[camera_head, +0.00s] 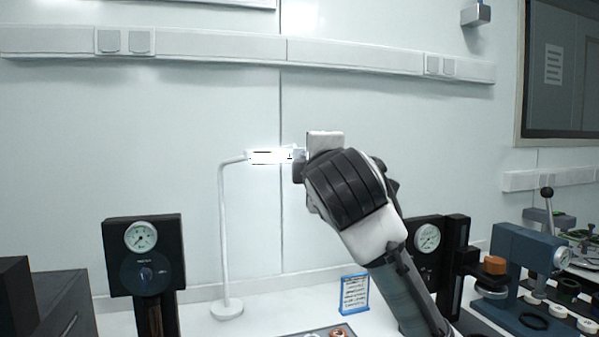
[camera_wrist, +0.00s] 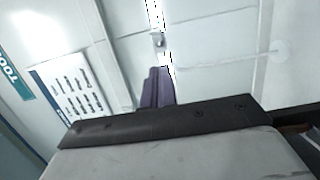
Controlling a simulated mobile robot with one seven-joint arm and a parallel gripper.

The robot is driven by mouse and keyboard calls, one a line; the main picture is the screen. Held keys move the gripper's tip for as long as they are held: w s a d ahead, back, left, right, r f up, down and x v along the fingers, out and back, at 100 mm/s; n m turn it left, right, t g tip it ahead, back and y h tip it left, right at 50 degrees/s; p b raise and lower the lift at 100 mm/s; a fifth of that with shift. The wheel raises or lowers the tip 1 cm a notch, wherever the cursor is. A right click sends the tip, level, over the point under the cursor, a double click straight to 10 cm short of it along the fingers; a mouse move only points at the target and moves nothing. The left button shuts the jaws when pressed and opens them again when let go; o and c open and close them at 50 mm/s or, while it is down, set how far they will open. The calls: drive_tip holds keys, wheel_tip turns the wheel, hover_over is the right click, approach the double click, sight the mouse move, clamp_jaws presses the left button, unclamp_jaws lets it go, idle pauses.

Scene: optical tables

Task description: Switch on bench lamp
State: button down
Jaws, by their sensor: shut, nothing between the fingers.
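The bench lamp (camera_head: 224,235) is a thin white post on a round base, with a short horizontal head (camera_head: 268,157) at its top that glows bright white. My gripper (camera_head: 297,155) is at the right end of the lamp head, at the same height in the picture. In the wrist view my gripper's fingers (camera_wrist: 157,88) are together and empty. A bright strip of the lamp head (camera_wrist: 155,15) with a small grey piece (camera_wrist: 158,41) shows just beyond the fingertips. I cannot tell whether the fingers touch it.
A black gauge unit (camera_head: 145,255) stands left of the lamp. Another gauge unit (camera_head: 428,237) and a blue press (camera_head: 525,265) stand to the right. A blue-framed sign (camera_head: 354,294) stands on the white bench. The wall behind the lamp is bare below the trunking (camera_head: 220,47).

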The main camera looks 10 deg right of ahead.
drive_tip(key=shift+s+d+r, duration=0.1)
drive_tip(key=shift+s+d, duration=0.15)
drive_tip(key=shift+s, duration=0.4)
drive_tip(key=shift+s+d+r, duration=0.1)
drive_tip(key=shift+s+d, duration=0.15)
drive_tip(key=shift+s, duration=0.4)
